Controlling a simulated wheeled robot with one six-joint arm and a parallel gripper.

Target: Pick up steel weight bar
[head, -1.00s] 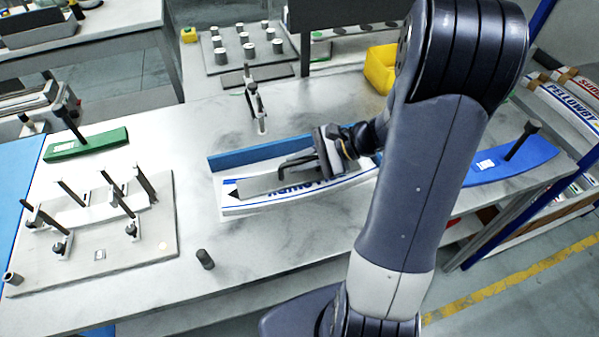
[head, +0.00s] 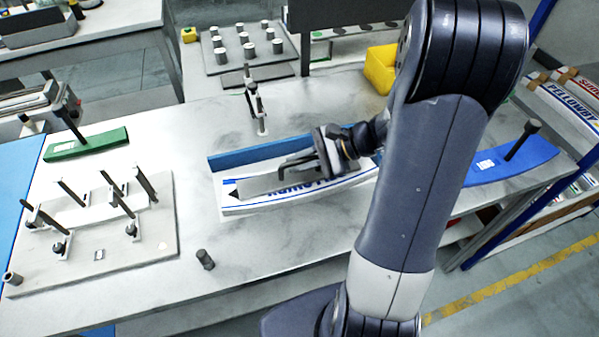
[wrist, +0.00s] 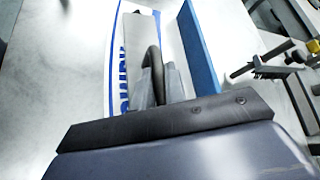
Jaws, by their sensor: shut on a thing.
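The steel weight bar (head: 258,185) is a flat grey bar with a dark arched handle (head: 296,164). It lies along the white label stack with blue lettering (head: 240,207), in front of a blue fence (head: 240,158). My gripper (head: 318,160) is at the bar's right part, shut on its handle. In the wrist view the bar (wrist: 140,35) runs away from me and the handle (wrist: 152,62) rises between the fingers (wrist: 160,88). I cannot tell whether the bar touches the labels or is just above them. My gripper hides the bar's right end.
A clamp (head: 257,105) stands behind the fence. A grey plate (head: 160,235) with several upright clamps is at left, a green block (head: 85,144) behind it. A dark peg (head: 205,259) stands in front. A blue curved block (head: 520,160) and yellow bin (head: 380,68) are right.

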